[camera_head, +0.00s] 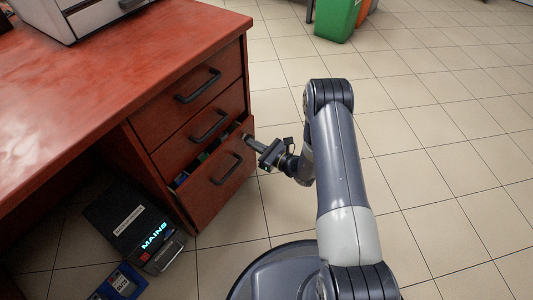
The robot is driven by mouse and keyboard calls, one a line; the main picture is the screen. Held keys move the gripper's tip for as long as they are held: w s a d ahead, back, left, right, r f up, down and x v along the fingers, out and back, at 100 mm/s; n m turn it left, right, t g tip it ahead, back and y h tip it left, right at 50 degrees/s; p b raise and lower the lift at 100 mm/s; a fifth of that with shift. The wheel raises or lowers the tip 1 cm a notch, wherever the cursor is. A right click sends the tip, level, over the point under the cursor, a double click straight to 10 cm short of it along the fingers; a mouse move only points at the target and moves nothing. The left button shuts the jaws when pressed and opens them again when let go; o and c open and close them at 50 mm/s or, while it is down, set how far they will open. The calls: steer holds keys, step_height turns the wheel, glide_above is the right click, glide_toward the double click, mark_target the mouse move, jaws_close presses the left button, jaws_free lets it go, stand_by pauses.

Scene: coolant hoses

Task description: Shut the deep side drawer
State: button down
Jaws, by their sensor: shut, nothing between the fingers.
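The deep side drawer (219,186) is the lowest of the red-brown desk's side drawers. It stands a little way out, and a strip of its coloured contents (206,156) shows along its top edge. It has a dark bar handle (228,169) on its front. My gripper (248,140) is shut and empty. Its tip is at the upper right end of the drawer's front, above and to the right of the handle. I cannot tell whether the fingertips touch the drawer.
Two drawers above, the top one (191,95) and the middle one (198,129), look closed. A dark box with a lit "MAINS" label (130,222) and a blue box (122,283) stand on the floor at lower left. Tiled floor to the right is clear; a green bin (337,18) stands far back.

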mark_target(237, 135)
steer(key=shift+b+x, duration=0.45)
steer(key=shift+x, duration=1.7)
steer(key=shift+w+a+f+b, duration=0.1)
steer(key=shift+w+a+b, duration=0.1)
steer(key=shift+a+b, duration=0.1)
steer(key=b+x, duration=0.1)
steer(key=x, duration=0.2)
steer(key=shift+w+a+b, duration=0.2)
steer(key=shift+a+b, duration=0.1)
steer(key=shift+b, duration=0.05)
steer(key=shift+w+r, duration=0.1)
steer(key=shift+r, duration=0.2)
steer(key=shift+d, duration=0.15)
